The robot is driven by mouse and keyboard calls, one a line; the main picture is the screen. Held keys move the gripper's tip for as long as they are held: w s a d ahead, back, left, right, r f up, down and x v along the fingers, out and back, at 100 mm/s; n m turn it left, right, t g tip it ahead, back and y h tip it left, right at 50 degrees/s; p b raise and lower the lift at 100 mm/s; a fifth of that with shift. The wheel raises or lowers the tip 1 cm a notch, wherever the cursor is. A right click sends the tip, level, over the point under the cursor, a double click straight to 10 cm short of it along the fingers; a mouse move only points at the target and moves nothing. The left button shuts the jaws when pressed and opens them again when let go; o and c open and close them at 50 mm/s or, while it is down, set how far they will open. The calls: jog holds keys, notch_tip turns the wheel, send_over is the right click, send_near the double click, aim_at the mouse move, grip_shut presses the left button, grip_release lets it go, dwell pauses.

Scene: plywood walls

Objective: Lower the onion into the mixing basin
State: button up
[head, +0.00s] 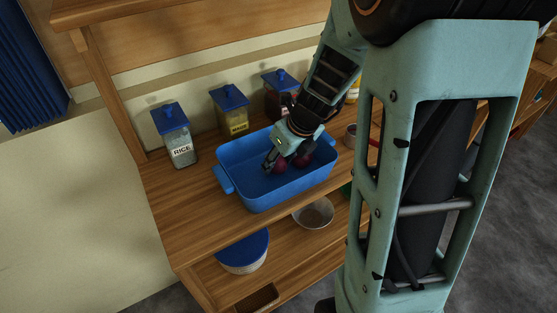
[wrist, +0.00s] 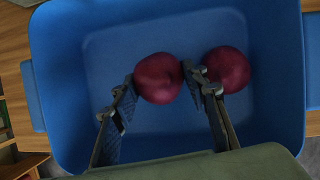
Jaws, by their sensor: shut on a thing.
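The mixing basin (head: 240,190) is a blue rectangular tub with side handles on the wooden shelf; its blue wall also fills most of the wrist view (wrist: 58,100). My gripper (head: 275,161) reaches down inside it. In the wrist view my gripper (wrist: 160,92) is shut on a dark red onion (wrist: 158,78), one finger on each side. A second red onion (wrist: 227,68) lies in the basin just right of the right finger, outside the grip. Both onions show as dark red shapes by the fingers in the head view (head: 280,168). I cannot tell whether the held onion touches the basin floor.
A rice jar (head: 176,140) and two more blue-lidded jars (head: 231,112) (head: 280,92) stand behind the basin. A metal bowl (head: 314,212) and a blue-lidded container (head: 243,251) sit on the lower shelf. The basin's left part is empty.

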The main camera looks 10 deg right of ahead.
jog(key=shift+f, duration=0.2)
dwell(0.6)
jog(key=o, duration=1.3)
